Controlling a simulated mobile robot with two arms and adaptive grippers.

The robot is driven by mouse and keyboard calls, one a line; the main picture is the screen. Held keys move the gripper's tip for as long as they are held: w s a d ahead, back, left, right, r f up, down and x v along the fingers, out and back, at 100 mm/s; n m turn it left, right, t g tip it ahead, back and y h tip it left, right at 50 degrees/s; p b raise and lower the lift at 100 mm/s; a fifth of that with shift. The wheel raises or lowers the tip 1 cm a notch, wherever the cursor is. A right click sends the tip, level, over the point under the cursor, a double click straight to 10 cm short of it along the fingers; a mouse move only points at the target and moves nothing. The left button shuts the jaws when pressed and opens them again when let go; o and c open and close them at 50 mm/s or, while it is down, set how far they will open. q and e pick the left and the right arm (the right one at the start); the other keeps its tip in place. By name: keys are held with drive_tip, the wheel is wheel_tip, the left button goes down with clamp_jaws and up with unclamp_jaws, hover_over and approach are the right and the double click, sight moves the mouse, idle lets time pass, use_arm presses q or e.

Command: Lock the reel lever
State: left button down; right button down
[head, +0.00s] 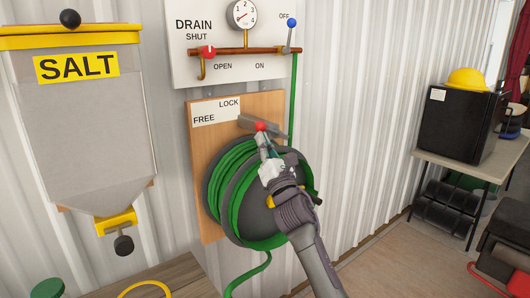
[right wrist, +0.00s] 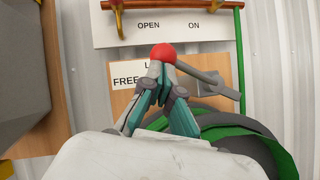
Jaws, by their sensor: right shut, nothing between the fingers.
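The reel lever (right wrist: 200,75) is a grey bar with a red ball knob (right wrist: 162,53) at its end, mounted on a wooden board (head: 196,150). In the right wrist view the bar slants from the knob down to the right. The board's label (head: 216,111) reads LOCK at upper right and FREE at lower left. My right gripper (head: 263,137) is shut and empty, its fingertips right at the knob; whether they touch it I cannot tell. In the right wrist view the fingertips (right wrist: 161,68) lie just below the knob and cover part of the label. My left gripper is not in view.
The hose reel (head: 225,185) with green hose sits below the lever, partly behind my right arm. Above is a drain panel (head: 190,72) with a gauge and valves. A salt hopper (head: 85,130) hangs left. A table (head: 470,163) with a black cabinet stands right.

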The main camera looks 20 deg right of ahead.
drive_tip(key=w+d+r+m+g+h+p, duration=0.2)
drive_tip(key=d+r+m+g+h+p, duration=0.2)
drive_tip(key=m+p, duration=1)
drive_tip(key=shift+d+r+g+h, duration=0.4)
drive_tip(key=shift+r+g+h, duration=0.1)
drive_tip(key=shift+r+h, duration=1.1)
drive_tip(key=shift+f, duration=0.1)
